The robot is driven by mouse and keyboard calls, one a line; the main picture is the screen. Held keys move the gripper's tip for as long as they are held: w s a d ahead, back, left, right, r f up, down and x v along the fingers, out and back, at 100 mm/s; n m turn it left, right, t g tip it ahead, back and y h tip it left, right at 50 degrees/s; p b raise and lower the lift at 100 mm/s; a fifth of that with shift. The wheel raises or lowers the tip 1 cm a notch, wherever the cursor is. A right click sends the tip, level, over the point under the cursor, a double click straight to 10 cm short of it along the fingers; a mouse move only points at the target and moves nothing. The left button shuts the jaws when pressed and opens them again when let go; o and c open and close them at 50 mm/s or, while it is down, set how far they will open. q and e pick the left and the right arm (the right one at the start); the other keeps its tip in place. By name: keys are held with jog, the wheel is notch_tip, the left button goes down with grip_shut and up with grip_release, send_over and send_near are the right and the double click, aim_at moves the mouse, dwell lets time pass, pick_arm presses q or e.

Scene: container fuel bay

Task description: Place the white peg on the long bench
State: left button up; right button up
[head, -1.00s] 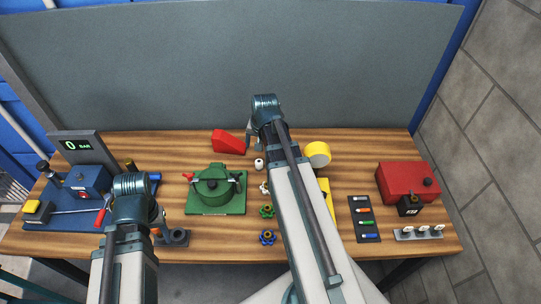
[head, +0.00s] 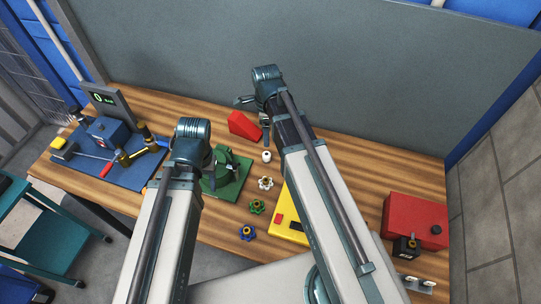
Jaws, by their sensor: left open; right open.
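A small white cylinder, which looks like the white peg (head: 267,156), stands on the wooden long bench (head: 345,165), beyond a white star knob (head: 265,183). My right gripper (head: 244,100) is open, partly hidden by its arm, and shows above the back of the bench. It is apart from the white cylinder, beyond it and to the left. My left gripper (head: 208,166) is open and mostly hidden behind its own wrist, near the green fixture (head: 233,170). Neither gripper visibly holds anything.
A red wedge (head: 243,125), a green knob (head: 256,206), a blue knob (head: 247,232) and a yellow block (head: 284,225) are near the cylinder. A red box (head: 413,218) stands right, a blue gauge station (head: 108,132) left. A teal cart (head: 45,245) stands off the bench's left end.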

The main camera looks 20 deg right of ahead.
pick_arm(q)
notch_tip(320, 180, down, 9)
jog(key=b, duration=0.8)
jog(key=shift+r, duration=0.2)
pick_arm(e)
send_near(267, 154)
jog(key=f, duration=0.5)
jog(key=shift+s, duration=0.3)
pick_arm(q)
notch_tip(267, 154, down, 5)
jog(key=b, duration=0.5)
jog(key=shift+f+b, duration=0.15)
jog(key=shift+b, duration=0.2)
pick_arm(e)
jog(key=f, duration=0.5)
jog(key=shift+w+f, duration=0.2)
jog(key=shift+w, duration=0.1)
jog(key=shift+r, duration=0.1)
grip_shut()
